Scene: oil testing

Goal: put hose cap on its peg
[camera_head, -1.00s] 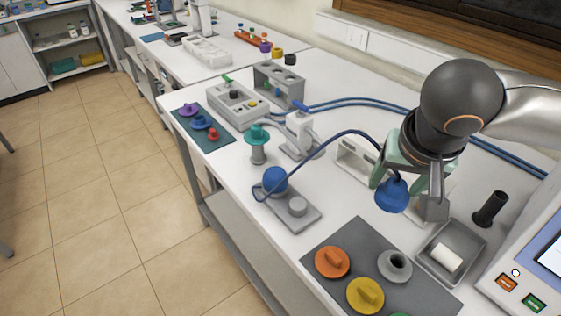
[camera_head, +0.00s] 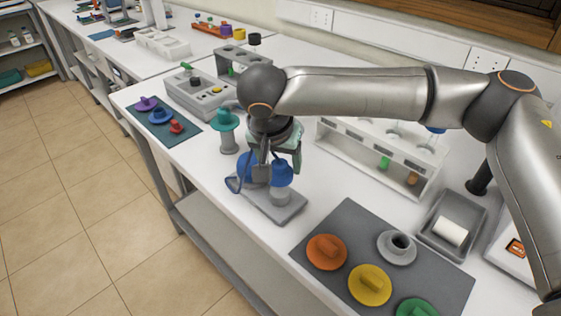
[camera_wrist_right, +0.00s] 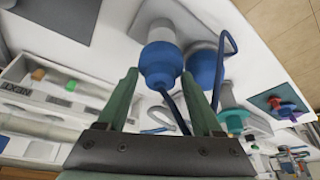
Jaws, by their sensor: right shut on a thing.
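The blue hose cap (camera_head: 282,174) is between the fingers of my right gripper (camera_head: 279,168), which is shut on it. It also shows in the right wrist view (camera_wrist_right: 160,66), between the fingertips. The cap is directly over the short grey peg (camera_head: 280,196) on the grey base plate (camera_head: 262,206). Its lower rim is at or just above the peg's top; I cannot tell whether they touch. The blue hose (camera_head: 232,184) loops beside a round blue fitting (camera_head: 246,166) at the other end of the plate, partly hidden by the gripper. My left gripper is out of view.
A teal-capped post (camera_head: 228,141) stands close to the left. A grey mat (camera_head: 345,235) with orange, yellow, green and grey caps lies at the front right. A white rack (camera_head: 380,166) and a grey tray (camera_head: 428,239) are to the right. The bench edge is near the plate.

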